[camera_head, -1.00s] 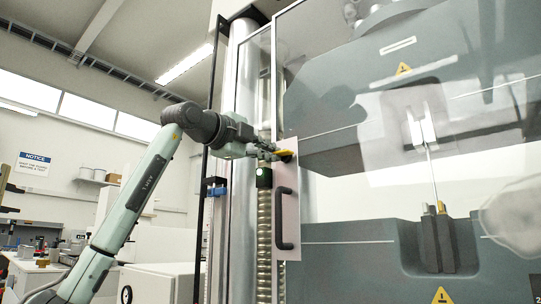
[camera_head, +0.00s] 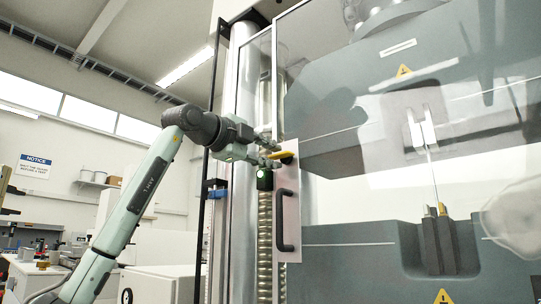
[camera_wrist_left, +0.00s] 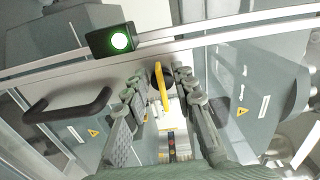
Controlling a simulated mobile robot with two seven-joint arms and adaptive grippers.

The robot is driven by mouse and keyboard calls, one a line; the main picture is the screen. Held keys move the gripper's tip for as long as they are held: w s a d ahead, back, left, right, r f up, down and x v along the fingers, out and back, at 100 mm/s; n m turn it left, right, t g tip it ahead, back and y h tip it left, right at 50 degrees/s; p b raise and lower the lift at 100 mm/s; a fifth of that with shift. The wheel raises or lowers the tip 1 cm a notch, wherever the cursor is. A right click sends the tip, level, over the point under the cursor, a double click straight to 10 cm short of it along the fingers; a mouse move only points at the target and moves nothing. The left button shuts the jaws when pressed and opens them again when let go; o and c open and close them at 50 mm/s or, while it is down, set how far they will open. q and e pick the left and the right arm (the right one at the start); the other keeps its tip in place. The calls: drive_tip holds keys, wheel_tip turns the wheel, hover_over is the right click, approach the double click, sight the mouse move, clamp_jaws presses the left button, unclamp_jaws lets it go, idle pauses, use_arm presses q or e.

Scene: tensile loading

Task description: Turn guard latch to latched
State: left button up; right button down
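The guard latch is a yellow lever on a dark round pivot, on the light plate at the guard door's edge. In the head view the lever (camera_head: 280,154) points left, nearly level. In the left wrist view the lever (camera_wrist_left: 163,88) shows between my finger pads, with a gap on each side. My left gripper (camera_head: 267,149) is open, with its fingertips just left of the plate, one above and one below the lever. The open fingers also show in the left wrist view (camera_wrist_left: 160,84). My right gripper is not in view.
A black door handle (camera_head: 284,220) is below the latch. A black box with a lit green lamp (camera_head: 264,179) sits close below my left fingers. The clear guard door (camera_head: 345,200) covers the grey testing machine. A dark upright frame (camera_head: 210,150) stands behind my left wrist.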

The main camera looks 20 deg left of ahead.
use_arm(q)
drive_tip(key=shift+s+a, duration=0.2)
drive_tip(key=shift+s, duration=0.2)
drive_tip(key=v, duration=1.1)
drive_tip(key=shift+s, duration=0.1)
